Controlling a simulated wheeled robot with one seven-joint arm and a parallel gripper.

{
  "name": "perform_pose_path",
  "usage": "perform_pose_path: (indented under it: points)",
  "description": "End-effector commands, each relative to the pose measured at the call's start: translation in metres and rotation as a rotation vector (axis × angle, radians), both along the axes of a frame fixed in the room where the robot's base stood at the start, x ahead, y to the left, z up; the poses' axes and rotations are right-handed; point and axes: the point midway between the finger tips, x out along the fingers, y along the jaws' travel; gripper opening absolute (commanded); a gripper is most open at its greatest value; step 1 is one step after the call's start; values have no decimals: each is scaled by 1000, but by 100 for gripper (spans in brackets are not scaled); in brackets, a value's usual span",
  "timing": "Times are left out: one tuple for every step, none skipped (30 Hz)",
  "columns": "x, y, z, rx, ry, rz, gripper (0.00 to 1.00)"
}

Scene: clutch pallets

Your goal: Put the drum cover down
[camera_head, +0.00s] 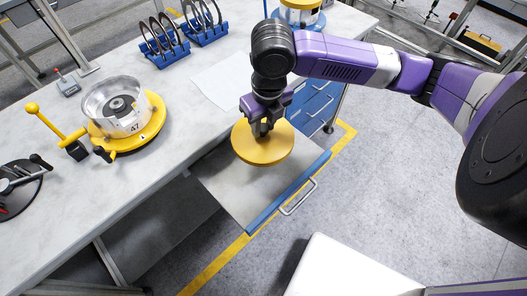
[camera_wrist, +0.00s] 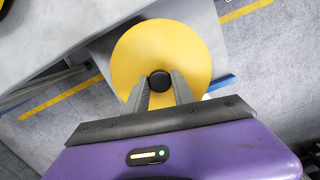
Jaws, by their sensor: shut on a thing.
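The drum cover (camera_head: 262,148) is a round yellow disc with a black centre knob. My gripper (camera_head: 261,130) is above it and shut on the knob. In the wrist view the yellow cover (camera_wrist: 190,50) lies flat below my gripper (camera_wrist: 160,84), with the two fingers on either side of the black knob (camera_wrist: 160,80). The cover is over a pull-out grey shelf (camera_head: 235,200) with a blue front edge. I cannot tell whether it touches the shelf.
The grey workbench (camera_head: 110,190) runs along the left. On it stand a silver drum on a yellow base (camera_head: 155,120), blue racks with dark rings (camera_head: 172,54), and a white sheet (camera_head: 225,85). Blue drawers (camera_head: 318,100) are behind the shelf. Floor at right is open.

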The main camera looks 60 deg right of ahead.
Motion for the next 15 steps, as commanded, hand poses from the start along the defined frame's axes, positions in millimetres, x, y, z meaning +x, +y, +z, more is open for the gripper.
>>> perform_pose_path:
  points:
    - [0,0,-12,4,2,-4,0]
    - [-1,1,-20,4,2,-3,0]
    - [0,0,-29,4,1,-5,0]
    - [-1,0,-37,4,2,-5,0]
    - [-1,0,-44,4,2,-4,0]
    - [-1,1,-53,3,2,-4,0]
    - [0,0,-59,3,2,-4,0]
    - [0,0,-66,3,2,-4,0]
    - [0,0,-73,3,1,-4,0]
    - [0,0,-77,2,1,-4,0]
    - [-1,0,-82,1,2,-3,0]
    - [0,0,-86,2,1,-2,0]
    - [0,0,-88,2,0,-2,0]
    - [0,0,-90,1,-1,-2,0]
    - [0,-1,-92,0,-1,-2,0]
